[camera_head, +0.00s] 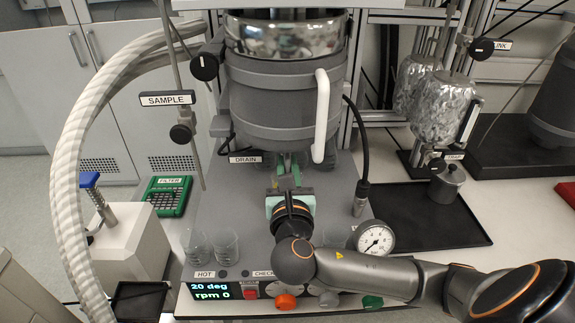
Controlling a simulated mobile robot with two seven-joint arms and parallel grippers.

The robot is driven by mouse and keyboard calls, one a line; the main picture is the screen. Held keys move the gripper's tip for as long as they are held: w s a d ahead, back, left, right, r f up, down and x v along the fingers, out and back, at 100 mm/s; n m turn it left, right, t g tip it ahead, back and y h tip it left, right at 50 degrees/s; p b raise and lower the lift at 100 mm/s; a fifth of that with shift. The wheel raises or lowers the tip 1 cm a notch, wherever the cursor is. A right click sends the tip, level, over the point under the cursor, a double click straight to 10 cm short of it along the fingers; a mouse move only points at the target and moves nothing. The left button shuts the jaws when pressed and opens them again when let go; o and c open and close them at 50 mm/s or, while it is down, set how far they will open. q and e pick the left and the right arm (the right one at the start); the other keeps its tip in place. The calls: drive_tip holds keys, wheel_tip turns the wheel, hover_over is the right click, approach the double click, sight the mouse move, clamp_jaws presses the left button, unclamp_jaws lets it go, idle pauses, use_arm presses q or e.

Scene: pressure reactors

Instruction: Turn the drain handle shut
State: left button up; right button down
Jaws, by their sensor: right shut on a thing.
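The grey reactor vessel (275,110) stands upright in the middle of the head view. A label reading DRAIN (245,160) sits at its lower left. Below the vessel, a small greenish drain handle (284,166) shows in part. My right gripper (287,185) reaches in from the lower right and is shut on it just under the vessel. The gripper's jaws and pads hide much of the handle, so I cannot tell its exact angle. My left gripper is not in view.
Two glass beakers (226,246) stand left of my right arm. A pressure gauge (375,239) and black cable are to its right. Striped hoses (75,170) arch on the left. A black tray (425,215) holds a small metal pot (446,184).

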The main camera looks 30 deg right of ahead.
drive_tip(key=shift+m, duration=0.4)
drive_tip(key=m, duration=0.3)
drive_tip(key=shift+s+d+m, duration=0.1)
drive_tip(key=shift+d+m, duration=0.05)
drive_tip(key=shift+m, duration=0.25)
drive_tip(key=m, duration=0.4)
drive_tip(key=shift+f+m, duration=0.1)
drive_tip(key=shift+m, duration=0.2)
drive_tip(key=shift+s+d+f+m+b, duration=0.1)
drive_tip(key=shift+m+b, duration=0.35)
drive_tip(key=shift+m, duration=1.7)
drive_tip(key=shift+d+f+m+b, duration=0.1)
drive_tip(key=shift+m+b, duration=0.3)
drive_tip(key=shift+m, duration=1.75)
drive_tip(key=c, duration=0.9)
unclamp_jaws()
drive_tip(key=shift+o, duration=0.2)
